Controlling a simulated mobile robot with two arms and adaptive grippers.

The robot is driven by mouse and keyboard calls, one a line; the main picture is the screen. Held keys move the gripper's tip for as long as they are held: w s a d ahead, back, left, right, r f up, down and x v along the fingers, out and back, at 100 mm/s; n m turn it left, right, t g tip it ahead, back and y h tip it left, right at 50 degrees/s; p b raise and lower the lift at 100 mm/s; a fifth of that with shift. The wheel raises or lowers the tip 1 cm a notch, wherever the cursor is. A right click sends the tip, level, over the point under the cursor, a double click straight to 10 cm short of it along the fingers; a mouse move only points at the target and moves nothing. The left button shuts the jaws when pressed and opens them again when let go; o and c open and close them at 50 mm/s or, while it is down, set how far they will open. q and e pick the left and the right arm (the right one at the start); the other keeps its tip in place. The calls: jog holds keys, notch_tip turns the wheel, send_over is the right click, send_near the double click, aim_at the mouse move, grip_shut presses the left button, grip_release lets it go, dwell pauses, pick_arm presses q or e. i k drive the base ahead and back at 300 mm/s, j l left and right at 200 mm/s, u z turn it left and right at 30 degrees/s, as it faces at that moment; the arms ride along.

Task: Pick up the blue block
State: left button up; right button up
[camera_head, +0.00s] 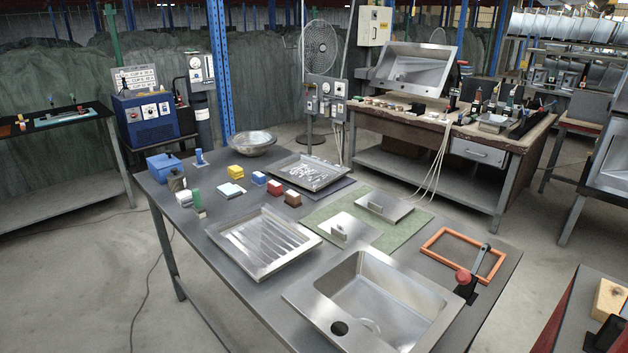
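The blue block (259,178) is small and sits upright on the grey metal table (268,298), toward its far side. It stands between a yellow block (236,171) on its left and a red block (275,187) on its right. Nothing covers the blue block. Neither of my grippers shows in the head view.
A blue box (163,166) stands at the table's far left corner. A steel bowl (252,142), ribbed drainer tray (262,242), second tray (309,171), sink (372,300), green mat (385,235), orange frame (433,244) and red-knobbed clamp (464,279) take up much of the table.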

aim_at(259, 179)
jog(key=i+j, duration=0.25)
jog(key=i+j+z, duration=0.1)
jog(key=j+z, duration=0.25)
jog(key=i+j+z, duration=0.1)
jog(key=z, duration=0.25)
jog(key=j+z, duration=0.4)
jog(key=i+l, duration=0.05)
